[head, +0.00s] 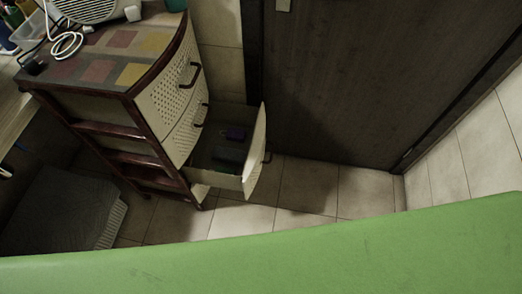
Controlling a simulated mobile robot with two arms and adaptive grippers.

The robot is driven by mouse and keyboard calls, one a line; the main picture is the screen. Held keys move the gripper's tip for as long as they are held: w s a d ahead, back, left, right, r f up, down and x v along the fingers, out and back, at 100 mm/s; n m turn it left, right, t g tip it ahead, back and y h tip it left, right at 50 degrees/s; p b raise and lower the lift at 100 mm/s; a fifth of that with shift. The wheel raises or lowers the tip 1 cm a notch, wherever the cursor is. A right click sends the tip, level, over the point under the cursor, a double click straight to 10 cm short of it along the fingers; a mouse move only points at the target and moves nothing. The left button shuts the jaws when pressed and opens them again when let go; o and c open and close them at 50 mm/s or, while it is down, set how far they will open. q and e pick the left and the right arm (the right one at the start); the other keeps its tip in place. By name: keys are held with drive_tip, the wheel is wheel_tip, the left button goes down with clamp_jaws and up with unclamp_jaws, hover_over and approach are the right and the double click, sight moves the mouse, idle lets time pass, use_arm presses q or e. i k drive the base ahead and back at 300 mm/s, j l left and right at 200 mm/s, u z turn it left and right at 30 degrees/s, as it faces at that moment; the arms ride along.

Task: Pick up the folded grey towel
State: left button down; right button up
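I see nothing that I can surely name as a folded grey towel. In the head view, the open bottom drawer (222,180) of the cabinet holds a dark grey-blue flat item (230,155), which could be folded cloth. A small dark purple item (236,133) lies behind it in the drawer. The drawer is dim, so their material is hard to tell. A large grey thing (62,210) lies in shadow at the lower left; I cannot tell what it is. Neither of my grippers is in view.
The cabinet (145,95) has a tiled top carrying a white cable (66,42) and a fan-like device (85,8). A dark door (350,80) stands behind the drawer. Tiled floor (305,185) is free before it. A green surface (300,255) fills the near edge.

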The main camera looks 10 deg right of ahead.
sight(228, 155)
drive_tip(key=i+l+u, duration=0.1)
drive_tip(key=l+u, duration=0.25)
drive_tip(key=l, duration=0.45)
drive_tip(key=l+u, duration=0.3)
drive_tip(key=l, duration=0.5)
